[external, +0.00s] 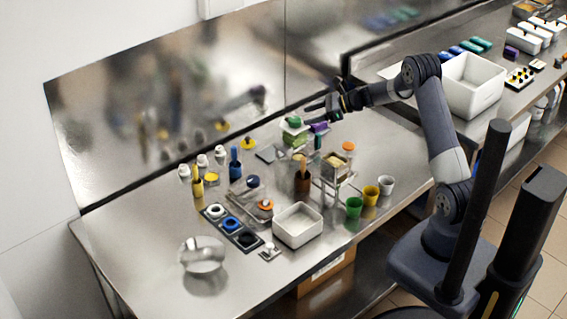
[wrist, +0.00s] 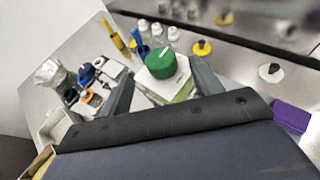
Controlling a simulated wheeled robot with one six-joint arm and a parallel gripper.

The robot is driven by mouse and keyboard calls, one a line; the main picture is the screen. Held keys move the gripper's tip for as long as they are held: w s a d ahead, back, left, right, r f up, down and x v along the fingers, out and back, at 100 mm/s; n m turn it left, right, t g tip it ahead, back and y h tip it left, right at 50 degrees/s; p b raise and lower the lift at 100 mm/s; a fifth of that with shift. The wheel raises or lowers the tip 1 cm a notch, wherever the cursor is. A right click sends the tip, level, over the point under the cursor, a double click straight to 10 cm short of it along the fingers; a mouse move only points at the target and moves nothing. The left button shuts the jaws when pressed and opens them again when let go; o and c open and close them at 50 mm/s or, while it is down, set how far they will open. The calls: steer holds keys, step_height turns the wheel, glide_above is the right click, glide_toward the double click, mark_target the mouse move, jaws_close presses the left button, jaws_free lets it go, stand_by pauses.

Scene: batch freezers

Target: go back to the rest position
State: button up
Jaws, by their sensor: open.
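My gripper (external: 318,107) is above the back of the steel counter (external: 130,237), reaching left from my arm. In the wrist view my gripper (wrist: 163,84) has its two fingers spread wide apart. A green knob with a white mark (wrist: 163,64) on a white-topped container shows between the fingers in that view. In the external view the green knob (external: 294,121) sits just left of and below the fingertips. I cannot tell whether the fingers touch the container.
A metal bowl (external: 203,254), a white bin (external: 298,225) and green, yellow and white cups (external: 354,207) stand toward the counter's front. Bottles and brushes (external: 235,163) stand at the back left. A large white tub (external: 472,86) is to the right. The left counter end is clear.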

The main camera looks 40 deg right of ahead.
steer(key=p+x, duration=0.1)
steer(key=x, duration=0.5)
steer(key=shift+w+a, duration=0.15)
steer(key=shift+a, duration=0.05)
steer(key=shift+m+t+h+b, duration=0.3)
steer(key=shift+m+t+h, duration=0.3)
steer(key=shift+m+t, duration=0.1)
steer(key=shift+f+m+t+h+b, duration=0.1)
steer(key=shift+m+t+h+b, duration=0.3)
steer(key=shift+m+h, duration=0.2)
steer(key=b+v, duration=0.2)
steer(key=v, duration=0.9)
step_height(320, 180, up, 8)
steer(key=n+g+y+p, duration=0.3)
steer(key=n+g+y, duration=0.2)
steer(key=n+y, duration=0.2)
glide_above(297, 119)
steer(key=w+d, duration=0.3)
steer(key=shift+f+n+g+y, duration=0.15)
steer(key=shift+n+g+y, duration=0.15)
steer(key=shift+n+g, duration=0.5)
steer(key=shift+s+d+f+n+g+h+p, duration=0.2)
steer(key=shift+s+f+n+g+p, duration=0.2)
steer(key=shift+g, duration=0.3)
steer(key=shift+s+d+f+n+g+h+p, duration=0.1)
steer(key=shift+s+d+f+n+g+p, duration=0.15)
steer(key=shift+n+g, duration=0.35)
steer(key=shift+s+d+f+n+g+h+p, duration=0.1)
steer(key=shift+s+f+n+g+p, duration=0.2)
steer(key=shift+g, duration=0.5)
